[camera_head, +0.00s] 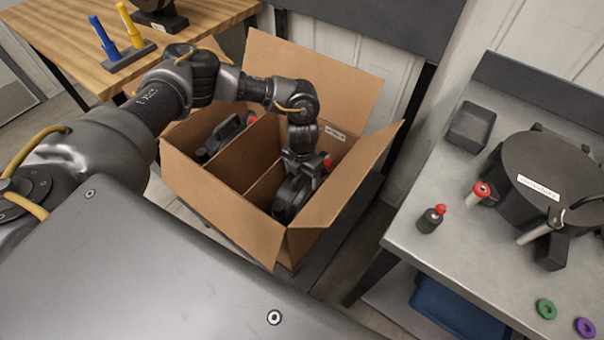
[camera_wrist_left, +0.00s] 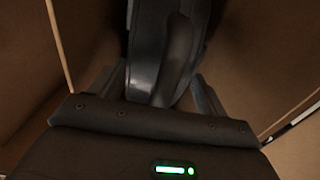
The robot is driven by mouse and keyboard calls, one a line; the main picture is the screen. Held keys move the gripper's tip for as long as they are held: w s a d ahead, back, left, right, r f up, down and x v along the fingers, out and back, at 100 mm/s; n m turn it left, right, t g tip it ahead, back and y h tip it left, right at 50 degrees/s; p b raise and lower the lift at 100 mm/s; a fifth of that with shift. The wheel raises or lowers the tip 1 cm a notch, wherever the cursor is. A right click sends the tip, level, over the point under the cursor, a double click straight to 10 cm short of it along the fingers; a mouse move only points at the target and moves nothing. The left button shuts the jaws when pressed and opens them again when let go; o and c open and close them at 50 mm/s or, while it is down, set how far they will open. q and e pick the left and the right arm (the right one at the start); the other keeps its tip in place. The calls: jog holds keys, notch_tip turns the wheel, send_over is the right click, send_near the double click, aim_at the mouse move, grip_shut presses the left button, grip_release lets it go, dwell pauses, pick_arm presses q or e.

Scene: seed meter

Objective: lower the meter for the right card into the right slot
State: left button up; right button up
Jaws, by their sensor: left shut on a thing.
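A black seed meter (camera_head: 288,196) with a red part is in the right slot of the open cardboard box (camera_head: 226,215), low between the divider and the right wall. My left gripper (camera_head: 300,163) reaches down into that slot and is shut on the meter. In the left wrist view the dark meter (camera_wrist_left: 165,50) sits between the fingers of my left gripper (camera_wrist_left: 158,88), with cardboard walls on both sides. Whether the meter touches the slot floor is hidden. A white card (camera_head: 335,134) is on the box's inner back wall. My right gripper is not in view.
A second black meter (camera_head: 222,136) lies in the left slot, beyond the cardboard divider (camera_head: 262,153). Raised flaps surround the box.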

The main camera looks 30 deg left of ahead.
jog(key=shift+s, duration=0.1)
pick_arm(q)
jog(key=o, duration=2.1)
jog(key=shift+s+f, duration=0.1)
jog(key=shift+f, duration=0.05)
jog(key=shift+r+p, duration=0.35)
jog(key=shift+r, duration=0.15)
notch_tip(320, 180, up, 4)
jog(key=p, duration=0.3)
jog(key=shift+f, duration=0.15)
notch_tip(320, 180, up, 7)
jog(key=p, duration=0.6)
jog(key=shift+r, duration=0.25)
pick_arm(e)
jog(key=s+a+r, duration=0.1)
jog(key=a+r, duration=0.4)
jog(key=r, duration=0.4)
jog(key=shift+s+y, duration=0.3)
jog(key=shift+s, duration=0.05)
